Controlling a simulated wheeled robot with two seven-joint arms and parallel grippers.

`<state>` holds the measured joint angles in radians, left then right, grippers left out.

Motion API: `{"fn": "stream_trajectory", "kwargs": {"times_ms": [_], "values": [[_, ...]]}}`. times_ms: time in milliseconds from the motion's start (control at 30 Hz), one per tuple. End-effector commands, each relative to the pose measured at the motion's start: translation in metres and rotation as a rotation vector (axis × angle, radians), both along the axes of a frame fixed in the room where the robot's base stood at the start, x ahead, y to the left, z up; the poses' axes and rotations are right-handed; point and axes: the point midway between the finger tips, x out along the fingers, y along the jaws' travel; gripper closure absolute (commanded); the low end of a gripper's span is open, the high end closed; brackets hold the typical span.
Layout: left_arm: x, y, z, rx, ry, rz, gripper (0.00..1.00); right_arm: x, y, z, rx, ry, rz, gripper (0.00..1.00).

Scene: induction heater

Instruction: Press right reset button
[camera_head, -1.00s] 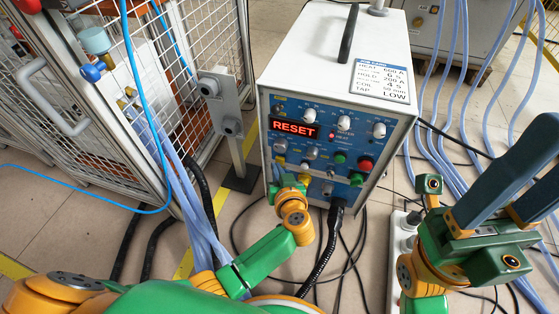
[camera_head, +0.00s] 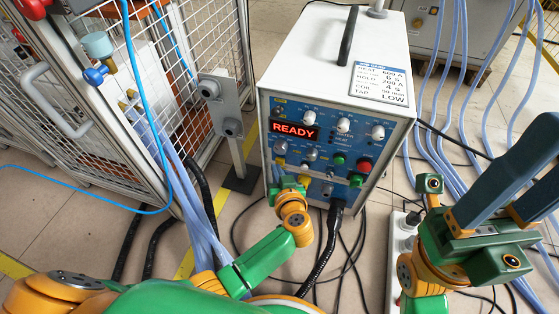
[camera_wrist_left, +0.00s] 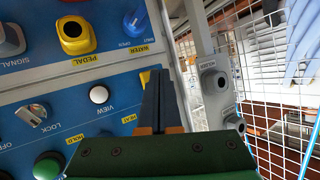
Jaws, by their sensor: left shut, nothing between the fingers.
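The heater's control panel (camera_head: 325,145) faces me, and its red display (camera_head: 294,130) reads "READY". A red button (camera_head: 365,164) and a green button (camera_head: 339,158) sit on the panel's right side. I cannot read which button is the right reset button. My left gripper (camera_head: 281,174) is at the panel's lower left, its fingers mostly hidden by its own wrist. In the left wrist view its blue fingers (camera_wrist_left: 157,78) are shut and empty, over a yellow label at the panel's edge; contact is unclear. My right gripper (camera_head: 535,175) is open, away from the panel.
In the wrist view a white "VIEW" button (camera_wrist_left: 99,94) and a yellow "PEDAL" socket (camera_wrist_left: 76,36) are near the fingers. A wire-mesh cage (camera_head: 140,90) stands left. Hoses and cables cover the floor around the heater.

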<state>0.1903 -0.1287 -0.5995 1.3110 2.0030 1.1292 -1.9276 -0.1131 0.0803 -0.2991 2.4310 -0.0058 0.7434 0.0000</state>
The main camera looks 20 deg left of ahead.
Motion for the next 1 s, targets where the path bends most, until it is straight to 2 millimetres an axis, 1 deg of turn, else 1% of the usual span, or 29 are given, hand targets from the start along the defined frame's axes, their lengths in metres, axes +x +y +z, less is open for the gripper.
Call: {"fn": "stream_trajectory", "kwargs": {"times_ms": [33,133,467,733,900,1000], "values": [[-0.003,0.0,0.003,0.0,0.004,0.0,1.0,0.0,0.0,0.007,0.0,0.0,0.0,0.5],[-0.009,0.0,0.003,0.002,0.003,-0.001,1.0,0.0,0.0,0.012,0.001,0.0,0.0,0.5],[-0.011,0.0,0.001,0.0,0.002,0.0,1.0,0.0,0.0,0.012,0.001,0.001,0.001,0.5],[-0.037,0.001,0.004,0.001,0.005,-0.002,1.0,0.0,0.0,0.036,0.001,0.001,0.001,0.5],[-0.053,0.002,0.003,0.001,0.005,0.0,1.0,0.0,0.0,0.046,0.001,0.001,0.001,0.5],[-0.059,0.002,0.002,0.0,0.004,-0.001,1.0,0.0,0.0,0.049,0.001,0.001,0.001,0.5]]}}
